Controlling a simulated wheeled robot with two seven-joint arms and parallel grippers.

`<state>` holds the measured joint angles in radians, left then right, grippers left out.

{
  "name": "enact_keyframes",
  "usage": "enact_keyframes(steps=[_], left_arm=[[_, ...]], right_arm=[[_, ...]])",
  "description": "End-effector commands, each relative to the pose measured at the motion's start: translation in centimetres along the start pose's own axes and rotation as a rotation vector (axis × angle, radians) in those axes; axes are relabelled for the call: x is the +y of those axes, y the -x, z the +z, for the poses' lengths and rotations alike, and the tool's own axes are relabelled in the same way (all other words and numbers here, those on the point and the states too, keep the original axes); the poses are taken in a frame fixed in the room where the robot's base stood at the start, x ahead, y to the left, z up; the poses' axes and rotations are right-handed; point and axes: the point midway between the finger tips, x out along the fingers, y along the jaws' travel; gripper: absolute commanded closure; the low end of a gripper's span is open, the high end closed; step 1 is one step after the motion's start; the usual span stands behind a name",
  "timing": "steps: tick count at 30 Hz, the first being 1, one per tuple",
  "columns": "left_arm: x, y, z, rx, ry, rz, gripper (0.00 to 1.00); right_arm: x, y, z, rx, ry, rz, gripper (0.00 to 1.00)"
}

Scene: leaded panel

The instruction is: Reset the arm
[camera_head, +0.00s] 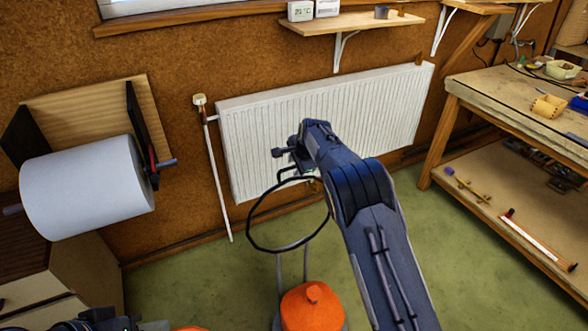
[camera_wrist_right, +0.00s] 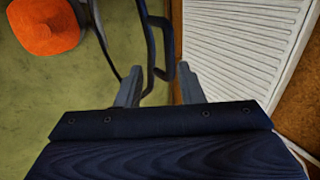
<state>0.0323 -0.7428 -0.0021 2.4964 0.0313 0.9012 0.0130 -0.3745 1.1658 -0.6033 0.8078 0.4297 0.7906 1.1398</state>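My right gripper (camera_head: 284,153) is at the end of the arm that rises from the lower right, raised in front of the white radiator (camera_head: 270,125). In the right wrist view its two fingers (camera_wrist_right: 160,88) stand apart. A thin black loop (camera_head: 250,232) hangs just below the gripper in the head view. In the right wrist view black strands (camera_wrist_right: 153,40) pass at the fingers, and I cannot tell whether they touch. At the bottom left edge, a dark part of my left arm shows, probably its gripper (camera_head: 85,323); its fingers cannot be made out.
An orange object (camera_head: 312,308) with grey uprights stands on the green floor below. A large white paper roll (camera_head: 88,187) hangs at the left. A wooden workbench (camera_head: 500,92) with a lower shelf is at the right. A wall shelf (camera_head: 345,26) is above the radiator.

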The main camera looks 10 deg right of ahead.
Motion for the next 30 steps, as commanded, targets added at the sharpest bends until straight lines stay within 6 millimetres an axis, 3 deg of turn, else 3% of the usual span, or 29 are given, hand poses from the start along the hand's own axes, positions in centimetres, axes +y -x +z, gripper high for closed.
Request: enact_keyframes(steps=[11,14,17,21,23,26,30], left_arm=[[0.0,0.0,0.0,0.0,0.0,0.0,0.64],[0.0,0.0,0.0,0.0,0.0,0.0,0.64],[0.0,0.0,0.0,0.0,0.0,0.0,0.64],[0.0,0.0,0.0,0.0,0.0,0.0,0.64],[0.0,0.0,0.0,0.0,0.0,0.0,0.64],[0.0,0.0,0.0,0.0,0.0,0.0,0.64],[0.0,0.0,0.0,0.0,0.0,0.0,0.64]], right_arm=[[0.0,0.1,0.0,0.0,0.0,0.0,0.66],[0.1,1.3,-1.0,-0.002,-0.003,-0.002,0.66],[1.1,4.4,-3.2,-0.015,-0.006,-0.002,0.66],[4.3,11.5,-6.6,-0.062,0.021,-0.011,0.66],[6.1,14.6,-7.3,-0.088,0.052,-0.019,0.66],[9.4,19.7,-7.5,-0.131,0.121,-0.04,0.66],[14.7,26.1,-6.2,-0.176,0.256,-0.082,0.66]])
